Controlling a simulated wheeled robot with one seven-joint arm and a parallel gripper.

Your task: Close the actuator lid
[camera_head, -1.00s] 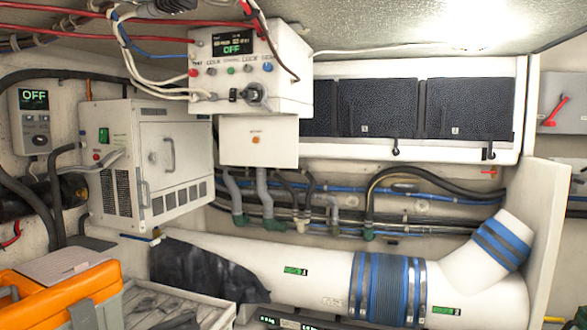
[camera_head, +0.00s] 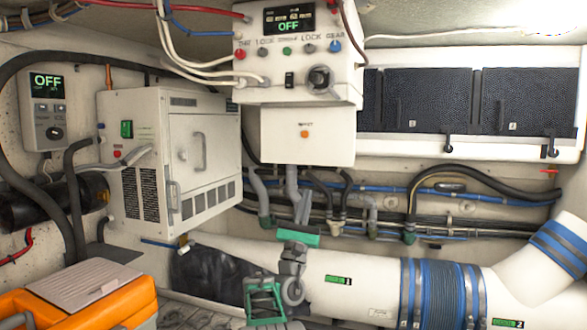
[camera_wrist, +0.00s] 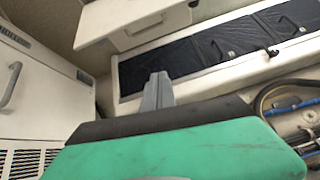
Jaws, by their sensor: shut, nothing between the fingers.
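A white box (camera_head: 308,150) with an orange button and a small label, too blurred to read for certain, hangs under the control panel. It may be the actuator box, but I cannot tell whether its front is a lid or stands open. In the wrist view a white box (camera_wrist: 130,28) juts out at the top. My gripper (camera_head: 303,200) has grey fingers and a green body, and its fingers are shut and empty. It points up just below the white box, apart from it in the picture. In the wrist view the gripper (camera_wrist: 157,90) points toward the wall lockers.
A white cabinet (camera_head: 205,125) with handles stands to the left. The control panel (camera_head: 290,65) reads OFF. Hoses and blue pipes (camera_head: 400,190) run behind. A large white duct (camera_head: 370,275) lies below. An orange case (camera_head: 90,300) is at lower left. Dark-fronted lockers (camera_head: 430,100) are at right.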

